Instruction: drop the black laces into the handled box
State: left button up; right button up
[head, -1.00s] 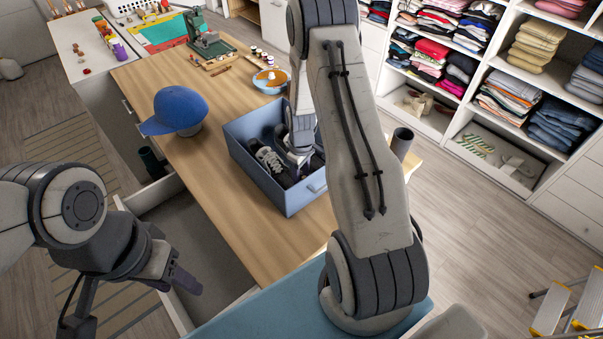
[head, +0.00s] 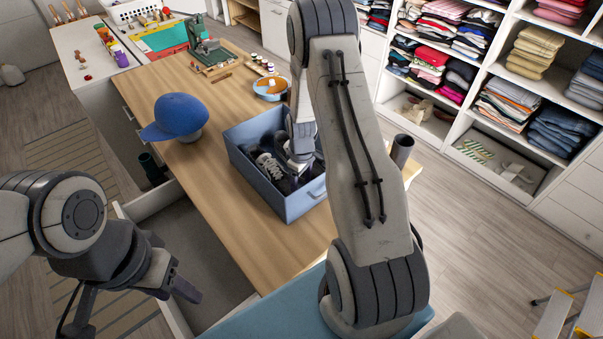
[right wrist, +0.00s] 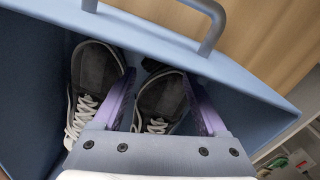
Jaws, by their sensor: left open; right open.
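The handled box (head: 268,184) is a blue open box on the wooden counter, with a metal handle on its near side; the handle (right wrist: 212,22) shows in the right wrist view. A pair of dark grey shoes with white laces, the left one (right wrist: 92,75) and the right one (right wrist: 160,98), lies inside. My right gripper (right wrist: 158,100) is open inside the box, its purple fingers on both sides of the right shoe's toe. A small black piece (right wrist: 152,64) lies beyond that toe; I cannot tell whether it is the black laces. My left gripper (head: 180,287) is open and empty over the drawer.
A blue cap (head: 175,115) stands on the counter (head: 225,195) left of the box. A blue bowl (head: 270,88) and a green tool (head: 205,45) are farther back. A drawer (head: 185,230) is open below. A dark cylinder (head: 402,148) stands right of the box.

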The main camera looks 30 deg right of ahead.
jog(key=shift+r+b, duration=0.35)
jog(key=shift+r, duration=0.15)
notch_tip(320, 180, up, 10)
jog(key=b, duration=0.3)
jog(key=s+a+r, duration=0.2)
jog(key=a+r, duration=0.4)
jog(key=a, duration=0.5)
jog(key=s+a+r+n, duration=0.1)
jog(key=s+a+r, duration=0.1)
jog(key=s+a, duration=0.6)
jog(key=s+a+r+n+y, duration=0.1)
jog(key=s+a+r, duration=0.2)
jog(key=s+a, duration=0.5)
jog(key=s, duration=0.6)
jog(key=shift+n, duration=0.3)
